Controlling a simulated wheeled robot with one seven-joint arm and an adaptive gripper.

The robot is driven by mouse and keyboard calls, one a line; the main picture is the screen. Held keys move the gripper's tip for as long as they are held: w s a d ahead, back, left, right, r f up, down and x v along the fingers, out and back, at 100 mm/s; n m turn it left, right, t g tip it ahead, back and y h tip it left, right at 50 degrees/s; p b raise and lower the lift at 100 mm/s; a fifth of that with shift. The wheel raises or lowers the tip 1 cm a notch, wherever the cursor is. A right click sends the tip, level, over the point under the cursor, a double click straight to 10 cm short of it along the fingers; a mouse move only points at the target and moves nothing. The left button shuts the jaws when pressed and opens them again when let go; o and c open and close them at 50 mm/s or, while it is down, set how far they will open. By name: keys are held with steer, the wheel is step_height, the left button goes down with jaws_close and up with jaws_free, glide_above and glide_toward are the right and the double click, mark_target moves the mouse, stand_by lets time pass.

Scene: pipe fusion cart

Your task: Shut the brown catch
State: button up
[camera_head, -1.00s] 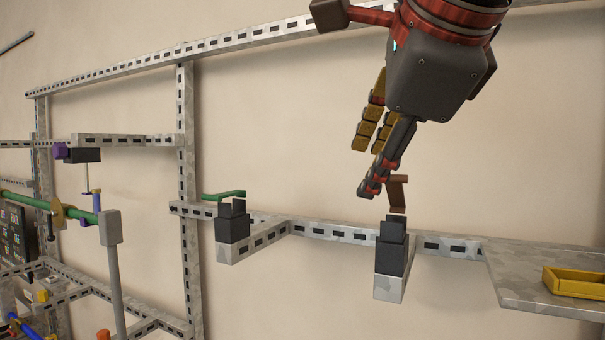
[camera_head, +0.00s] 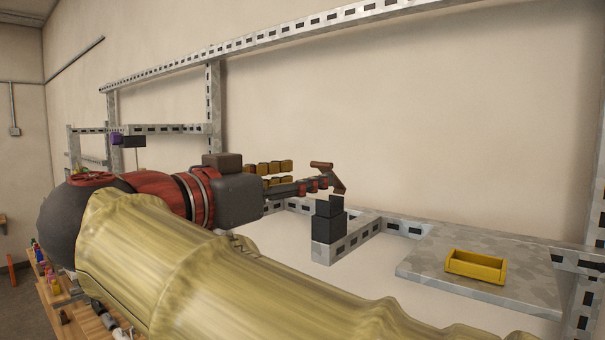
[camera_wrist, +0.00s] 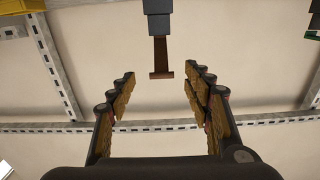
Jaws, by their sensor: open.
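The brown catch (camera_head: 335,180) is a short lever with a crossbar at its end. It stands raised and tilted above a black block (camera_head: 328,222) on a metal bracket. My gripper (camera_head: 303,178) reaches in from the left, its fingertips close to the catch; the head view does not clearly show whether they touch. In the wrist view the catch (camera_wrist: 161,60) hangs from the black block between and slightly beyond the tips of my gripper (camera_wrist: 159,76). The fingers are spread apart, with a gap on each side of the crossbar.
A perforated metal rail (camera_head: 290,205) runs behind the block along the wall. A metal shelf (camera_head: 415,265) with a yellow tray (camera_head: 475,266) is to the right. A green part (camera_wrist: 312,35) shows at the wrist view's right edge. My arm hides much of the lower left.

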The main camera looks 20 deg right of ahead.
steer(key=p+x, duration=0.1)
steer(key=x, duration=0.6)
steer(key=shift+w+d+p, duration=0.25)
steer(key=shift+w+p, duration=0.05)
steer(key=shift+f, duration=0.1)
steer(key=shift+c, duration=1.2)
steer(key=shift+w+a, duration=0.15)
steer(key=c, duration=0.6)
jaws_close()
